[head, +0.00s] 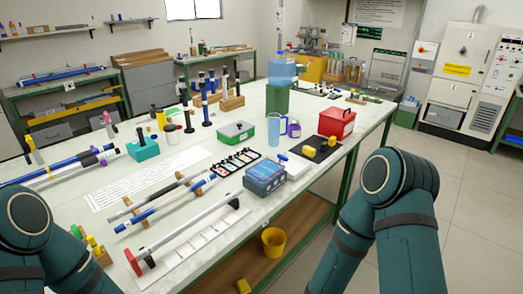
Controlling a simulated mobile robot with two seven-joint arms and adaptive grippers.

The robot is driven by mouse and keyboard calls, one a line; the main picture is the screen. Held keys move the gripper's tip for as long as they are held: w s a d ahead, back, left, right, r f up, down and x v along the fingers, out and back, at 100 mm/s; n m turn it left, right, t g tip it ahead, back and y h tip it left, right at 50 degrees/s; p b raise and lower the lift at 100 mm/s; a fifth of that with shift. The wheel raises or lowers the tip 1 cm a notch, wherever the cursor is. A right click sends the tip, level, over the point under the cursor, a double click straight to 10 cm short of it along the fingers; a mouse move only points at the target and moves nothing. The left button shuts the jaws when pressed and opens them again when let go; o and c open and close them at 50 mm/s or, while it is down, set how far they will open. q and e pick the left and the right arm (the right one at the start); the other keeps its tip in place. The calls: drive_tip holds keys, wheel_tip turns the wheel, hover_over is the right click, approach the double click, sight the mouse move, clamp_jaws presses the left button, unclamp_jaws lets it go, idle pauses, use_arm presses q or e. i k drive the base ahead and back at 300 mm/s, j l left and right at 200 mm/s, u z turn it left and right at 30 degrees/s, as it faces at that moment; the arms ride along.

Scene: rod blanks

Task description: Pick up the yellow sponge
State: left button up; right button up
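Two small yellow blocks lie on a dark mat (322,157) near the right edge of the white table: one yellow block (309,152) in front and another yellow block (332,141) behind it. Any of these may be the yellow sponge; I cannot tell which at this size. My arms show at the lower left and lower right, but neither gripper is in view.
A blue box (264,177), a clear blue pitcher (276,131) and a red case (337,122) stand near the mat. Long rods lie across the front left of the table. A yellow bucket (273,242) sits on the lower wooden shelf (305,215). The floor at right is clear.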

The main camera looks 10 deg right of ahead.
sight(311, 152)
drive_tip(key=i+l+u, duration=0.1)
drive_tip(key=u, duration=0.25)
drive_tip(key=l+u, duration=0.4)
drive_tip(key=i+l+u, duration=0.1)
drive_tip(key=u, duration=0.25)
drive_tip(key=l+u, duration=0.3)
drive_tip(key=l, duration=0.15)
drive_tip(key=l+u, duration=0.3)
drive_tip(key=l, duration=0.2)
drive_tip(key=l+u, duration=0.15)
drive_tip(key=l, duration=0.15)
drive_tip(key=k+l+u, duration=0.1)
drive_tip(key=l, duration=0.2)
drive_tip(key=k+l+u, duration=0.15)
drive_tip(key=l, duration=0.15)
drive_tip(key=k+l, duration=0.1)
drive_tip(key=l, duration=0.3)
drive_tip(key=k+l, duration=0.15)
drive_tip(key=l, duration=0.2)
drive_tip(key=k+l+u, duration=0.1)
drive_tip(key=l, duration=0.3)
drive_tip(key=k+l, duration=0.15)
drive_tip(key=l, duration=0.2)
drive_tip(key=k+l+u, duration=0.1)
drive_tip(key=l, duration=0.25)
